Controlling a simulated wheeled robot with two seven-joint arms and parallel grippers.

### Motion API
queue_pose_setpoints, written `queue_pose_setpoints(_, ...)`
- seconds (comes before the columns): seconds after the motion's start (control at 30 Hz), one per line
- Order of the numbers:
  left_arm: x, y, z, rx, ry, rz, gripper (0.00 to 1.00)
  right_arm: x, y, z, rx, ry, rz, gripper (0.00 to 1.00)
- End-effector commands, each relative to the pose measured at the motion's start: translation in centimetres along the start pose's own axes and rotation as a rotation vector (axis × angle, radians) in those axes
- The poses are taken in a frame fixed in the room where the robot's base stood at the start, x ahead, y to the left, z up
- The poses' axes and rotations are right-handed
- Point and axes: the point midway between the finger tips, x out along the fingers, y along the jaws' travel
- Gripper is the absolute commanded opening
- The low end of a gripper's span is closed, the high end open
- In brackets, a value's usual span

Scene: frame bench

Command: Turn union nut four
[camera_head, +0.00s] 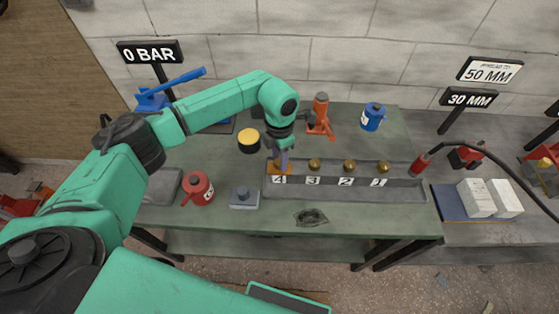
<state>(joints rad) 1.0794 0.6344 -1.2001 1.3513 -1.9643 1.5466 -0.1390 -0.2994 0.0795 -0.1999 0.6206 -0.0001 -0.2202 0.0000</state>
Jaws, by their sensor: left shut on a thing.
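A grey tray (405,195) on the green bench carries a row of places labelled 4, 3, 2 and 1 from left to right. Brass union nuts stand at place 3 (314,165), place 2 (349,166) and place 1 (383,167). My left gripper (280,162) points down at place 4, above its label (280,180), and is shut on union nut four. The nut is mostly hidden by the fingers; an orange-brown base (270,169) shows around them. My right gripper is not in view.
Near the left arm are a yellow-topped can (249,141), a red can (198,188) and a grey block (244,197). An orange tool (320,115) and a blue can (373,117) stand behind the tray. A dark rag (311,217) lies in front.

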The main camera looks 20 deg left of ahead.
Motion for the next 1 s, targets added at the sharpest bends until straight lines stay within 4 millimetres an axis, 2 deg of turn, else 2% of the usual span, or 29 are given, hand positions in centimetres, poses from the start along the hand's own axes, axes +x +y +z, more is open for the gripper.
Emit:
queue_pose_setpoints(0.6,-0.1,0.1,0.1,-0.567,-0.008,0.002,0.00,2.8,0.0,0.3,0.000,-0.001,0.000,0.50)
queue_pose_setpoints(1.0,-0.3,0.2,0.2,-0.781,-0.009,0.000,0.00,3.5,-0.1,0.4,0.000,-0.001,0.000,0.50)
